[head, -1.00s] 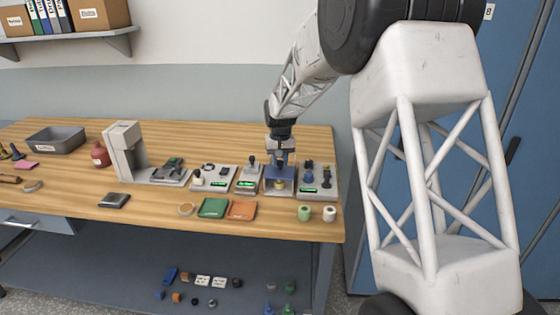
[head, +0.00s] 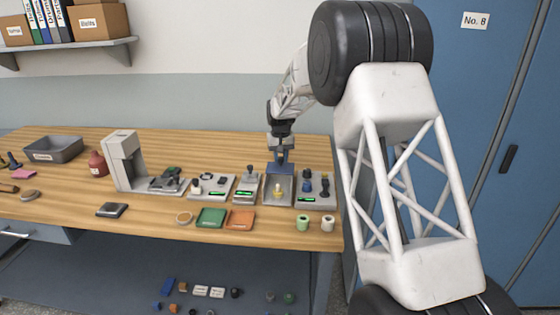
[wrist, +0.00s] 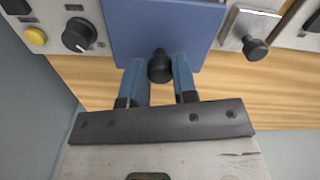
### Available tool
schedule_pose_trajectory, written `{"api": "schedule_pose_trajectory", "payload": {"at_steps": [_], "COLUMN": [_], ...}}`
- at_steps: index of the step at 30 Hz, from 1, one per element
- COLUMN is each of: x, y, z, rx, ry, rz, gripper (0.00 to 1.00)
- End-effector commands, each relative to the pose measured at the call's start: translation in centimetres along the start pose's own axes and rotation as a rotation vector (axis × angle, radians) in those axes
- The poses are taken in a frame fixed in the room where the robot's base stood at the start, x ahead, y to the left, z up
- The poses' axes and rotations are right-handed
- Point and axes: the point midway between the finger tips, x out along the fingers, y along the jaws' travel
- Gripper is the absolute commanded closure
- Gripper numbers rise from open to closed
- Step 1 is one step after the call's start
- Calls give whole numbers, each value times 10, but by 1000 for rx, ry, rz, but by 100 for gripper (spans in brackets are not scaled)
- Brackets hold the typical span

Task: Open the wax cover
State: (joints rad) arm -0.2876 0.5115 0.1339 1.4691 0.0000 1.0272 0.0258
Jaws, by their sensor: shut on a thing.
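The wax cover is a blue panel (head: 281,169) on a grey unit (head: 279,199) near the right end of the bench. It stands raised over the unit's open front, where a small pale yellow piece (head: 278,190) shows. My gripper (head: 281,154) is at the cover's upper part. In the wrist view, the blue cover (wrist: 165,25) fills the top middle. Its black knob (wrist: 160,68) sits between my two blue fingers, which are shut on it.
A unit with a black handle (head: 246,188) stands close on the left. A panel with blue and black knobs (head: 316,201) stands close on the right. Green (head: 210,218) and orange (head: 240,219) pads and two small spools (head: 302,224) lie in front. Wood behind the units is clear.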

Motion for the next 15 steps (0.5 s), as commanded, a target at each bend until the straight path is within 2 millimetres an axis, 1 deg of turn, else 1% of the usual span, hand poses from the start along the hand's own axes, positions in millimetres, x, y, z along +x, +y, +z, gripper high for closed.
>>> {"api": "schedule_pose_trajectory", "payload": {"at_steps": [6,7,11,12,15], "x": [-1,-1,-1,-1,-1], "y": [0,0,0,0,0], "z": [0,0,0,0,0], "rx": [0,0,0,0,0], "ry": [2,2,1,1,1], "rz": [0,0,0,0,0], "gripper": [100,71,51,48,48]}}
